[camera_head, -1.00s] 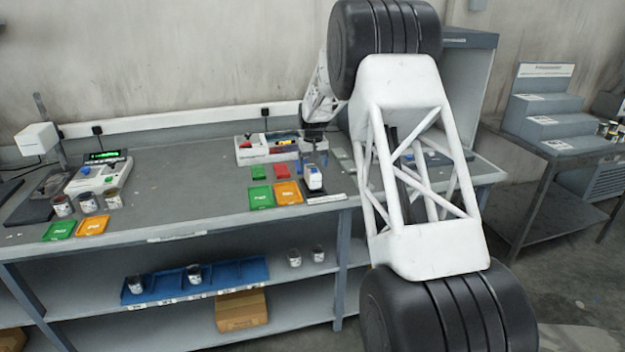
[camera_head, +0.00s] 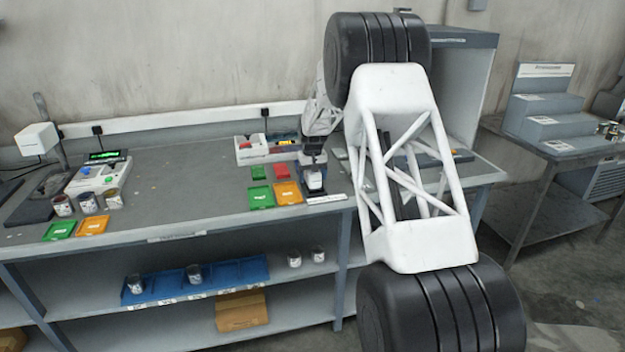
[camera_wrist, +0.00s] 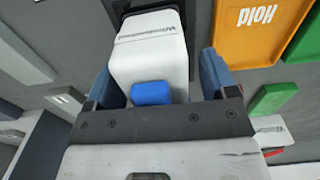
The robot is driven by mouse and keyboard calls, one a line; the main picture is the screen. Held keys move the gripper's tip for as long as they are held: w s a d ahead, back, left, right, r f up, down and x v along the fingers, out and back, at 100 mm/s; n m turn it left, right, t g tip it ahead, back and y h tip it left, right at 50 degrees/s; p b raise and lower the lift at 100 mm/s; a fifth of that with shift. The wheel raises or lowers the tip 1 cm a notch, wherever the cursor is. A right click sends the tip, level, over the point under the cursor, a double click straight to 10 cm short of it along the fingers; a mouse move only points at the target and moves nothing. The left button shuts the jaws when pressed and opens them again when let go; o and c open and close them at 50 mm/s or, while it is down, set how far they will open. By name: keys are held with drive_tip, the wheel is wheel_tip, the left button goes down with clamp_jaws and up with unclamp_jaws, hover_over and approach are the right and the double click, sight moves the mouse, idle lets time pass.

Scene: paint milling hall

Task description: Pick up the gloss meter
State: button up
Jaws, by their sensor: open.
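The gloss meter appears to be the white block-shaped device with a blue button (camera_wrist: 152,60) in the wrist view. In the head view the white device (camera_head: 314,181) stands on the bench, right of the orange tray, partly covered by my gripper. My gripper (camera_wrist: 158,78) is open, with one blue-grey finger on each side of the device. I cannot tell whether the fingers touch it. In the head view my gripper (camera_head: 314,160) is right above the device, its fingertips hard to make out.
An orange "Hold" tray (camera_wrist: 262,28) and green trays lie beside the device. A white organiser box (camera_head: 250,150) stands behind. Paint cans and a machine with a green display (camera_head: 105,157) are at the bench's left. The bench middle is clear.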

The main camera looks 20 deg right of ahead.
drive_tip(key=shift+c, duration=0.2)
drive_tip(key=c, duration=1.2)
drive_tip(key=shift+r, duration=0.1)
drive_tip(key=shift+r, duration=0.7)
wheel_tip(320, 180, up, 2)
drive_tip(key=shift+r, duration=0.1)
drive_tip(key=s, duration=0.5)
drive_tip(key=s+a+r, duration=0.1)
drive_tip(key=s, duration=1)
drive_tip(key=shift+a+r, duration=0.15)
drive_tip(key=shift+a, duration=0.2)
